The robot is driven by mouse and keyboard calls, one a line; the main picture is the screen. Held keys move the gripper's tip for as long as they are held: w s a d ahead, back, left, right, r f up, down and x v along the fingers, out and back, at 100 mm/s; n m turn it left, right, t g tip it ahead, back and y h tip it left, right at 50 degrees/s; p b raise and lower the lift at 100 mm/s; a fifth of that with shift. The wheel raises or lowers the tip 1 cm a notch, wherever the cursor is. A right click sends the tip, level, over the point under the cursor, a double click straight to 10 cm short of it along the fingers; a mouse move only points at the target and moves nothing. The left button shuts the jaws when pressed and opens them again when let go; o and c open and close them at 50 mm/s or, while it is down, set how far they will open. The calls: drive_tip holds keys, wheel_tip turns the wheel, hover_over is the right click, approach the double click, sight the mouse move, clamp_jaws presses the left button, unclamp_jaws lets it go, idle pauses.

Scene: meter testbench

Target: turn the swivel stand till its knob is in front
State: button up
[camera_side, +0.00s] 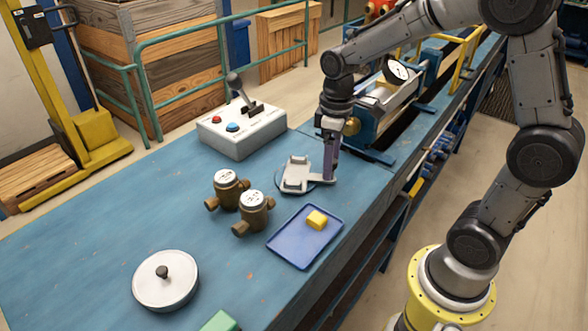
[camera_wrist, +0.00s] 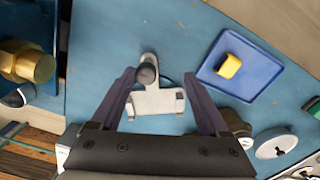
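The swivel stand (camera_side: 296,174) is a pale grey cradle with raised prongs on a dark round base, on the blue bench. In the wrist view the stand (camera_wrist: 157,101) has a dark round knob (camera_wrist: 147,74) at the end of a short arm, toward the top of the picture. My gripper (camera_side: 330,178) points down at the stand's right end in the side view and hides the knob there. In the wrist view my gripper (camera_wrist: 160,74) is open, its purple fingers wide apart. The knob lies between them, close to the left finger; I cannot tell whether they touch.
A blue tray (camera_side: 283,249) with a yellow block (camera_side: 317,220) lies in front of the stand. Two brass meters (camera_side: 229,189) (camera_side: 253,213) stand to the left. A control box (camera_side: 241,137) is behind. A round white lidded thing (camera_side: 166,287) is at front left.

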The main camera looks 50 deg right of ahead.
drive_tip(key=shift+s+a, duration=0.1)
drive_tip(key=shift+a, duration=0.35)
drive_tip(key=shift+s+a, duration=0.1)
drive_tip(key=shift+a, duration=0.9)
drive_tip(key=o, duration=0.4)
drive_tip(key=shift+c, duration=0.2)
